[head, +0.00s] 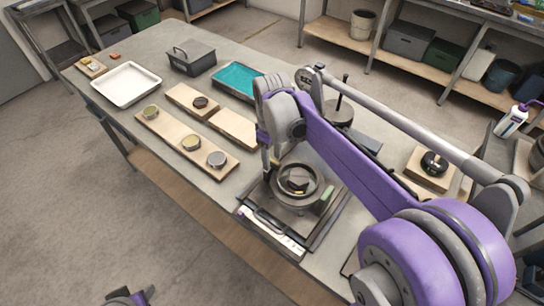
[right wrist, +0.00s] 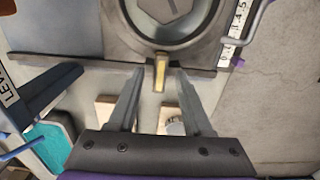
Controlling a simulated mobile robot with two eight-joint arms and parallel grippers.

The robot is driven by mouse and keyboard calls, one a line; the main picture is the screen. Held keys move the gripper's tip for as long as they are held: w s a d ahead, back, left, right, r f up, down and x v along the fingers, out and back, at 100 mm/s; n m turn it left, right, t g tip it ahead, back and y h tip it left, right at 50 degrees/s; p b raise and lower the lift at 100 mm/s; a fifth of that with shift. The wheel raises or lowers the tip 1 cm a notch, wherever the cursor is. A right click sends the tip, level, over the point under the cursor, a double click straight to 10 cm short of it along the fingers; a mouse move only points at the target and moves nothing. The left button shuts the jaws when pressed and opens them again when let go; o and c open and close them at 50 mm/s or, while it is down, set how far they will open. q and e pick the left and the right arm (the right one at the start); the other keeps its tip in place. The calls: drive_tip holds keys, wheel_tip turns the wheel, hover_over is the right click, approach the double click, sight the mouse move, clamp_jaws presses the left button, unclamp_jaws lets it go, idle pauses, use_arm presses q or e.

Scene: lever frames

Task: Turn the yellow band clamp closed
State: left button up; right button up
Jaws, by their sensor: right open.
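The yellow band clamp lever (right wrist: 161,74) shows upright in the right wrist view, at the near edge of a round dark ring fixture (right wrist: 165,45). My right gripper (right wrist: 159,80) is open, with one finger on each side of the lever and a gap to both; contact is not visible. In the head view the ring fixture (head: 297,203) sits on a dark base near the bench's front edge, and my right wrist is just above and left of it. Part of my left gripper (head: 130,298) shows at the bottom edge, far from the clamp; its jaws are unclear.
The workbench (head: 185,113) also holds a white tray (head: 126,84), a wooden board (head: 165,130) with several round pieces, a dark box (head: 191,58) and a teal tray (head: 235,79). A board with a black knob (head: 434,164) stands to the right. My right arm hides part of the bench.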

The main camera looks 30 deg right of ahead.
sight(272, 160)
wheel_tip(272, 160, up, 10)
drive_tip(key=shift+p, duration=0.3)
idle(0.5)
